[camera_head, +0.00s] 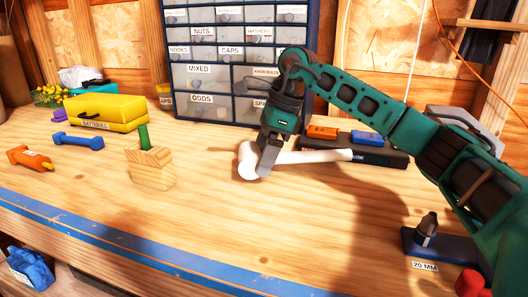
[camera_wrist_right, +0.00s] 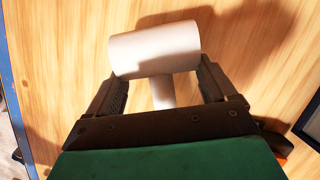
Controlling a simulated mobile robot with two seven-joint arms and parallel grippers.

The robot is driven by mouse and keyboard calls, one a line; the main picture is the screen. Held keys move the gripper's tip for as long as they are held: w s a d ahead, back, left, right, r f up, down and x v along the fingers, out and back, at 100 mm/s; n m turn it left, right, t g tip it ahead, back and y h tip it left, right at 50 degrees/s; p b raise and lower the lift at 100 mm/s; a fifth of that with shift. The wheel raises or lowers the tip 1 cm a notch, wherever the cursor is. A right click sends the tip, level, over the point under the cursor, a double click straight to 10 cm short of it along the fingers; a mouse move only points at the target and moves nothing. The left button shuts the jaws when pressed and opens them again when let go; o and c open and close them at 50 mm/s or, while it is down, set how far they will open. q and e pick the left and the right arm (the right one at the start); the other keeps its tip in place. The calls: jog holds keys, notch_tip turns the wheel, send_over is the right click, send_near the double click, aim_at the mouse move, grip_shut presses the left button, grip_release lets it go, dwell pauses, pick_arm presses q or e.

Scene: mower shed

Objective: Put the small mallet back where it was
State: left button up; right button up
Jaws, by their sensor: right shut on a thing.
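The small white mallet (camera_head: 318,156) is on or just above the wooden workbench, its thick head to the left and its handle pointing right, toward the dark tray. My right gripper (camera_head: 268,163) points down and is shut on the mallet near its head. In the right wrist view, the mallet's head (camera_wrist_right: 155,50) lies across the fingertips (camera_wrist_right: 160,88), and the handle runs back between the fingers. I cannot tell whether the mallet touches the bench. My left gripper is not in view.
A dark tray (camera_head: 385,157) with orange and blue blocks lies right of the mallet, before a drawer cabinet (camera_head: 215,77). A wooden block (camera_head: 152,170) with a green peg, a yellow box (camera_head: 105,112) and a blue dumbbell (camera_head: 78,140) are left. The front middle is clear.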

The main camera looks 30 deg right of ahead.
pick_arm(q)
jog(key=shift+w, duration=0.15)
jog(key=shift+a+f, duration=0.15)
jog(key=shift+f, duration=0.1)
pick_arm(e)
jog(key=shift+f, duration=0.5)
jog(key=o, duration=1.1)
jog(key=shift+b, duration=0.3)
jog(key=shift+c, duration=0.2)
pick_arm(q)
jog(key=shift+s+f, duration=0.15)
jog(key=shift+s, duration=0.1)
pick_arm(e)
jog(key=shift+o, duration=1.3)
jog(key=shift+f, duration=0.1)
jog(key=shift+r, duration=0.25)
pick_arm(q)
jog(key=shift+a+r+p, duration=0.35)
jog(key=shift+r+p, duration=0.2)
jog(key=shift+p, duration=0.5)
pick_arm(e)
jog(key=v, duration=1.2)
jog(key=shift+d+r, duration=0.15)
jog(key=shift+r, duration=0.05)
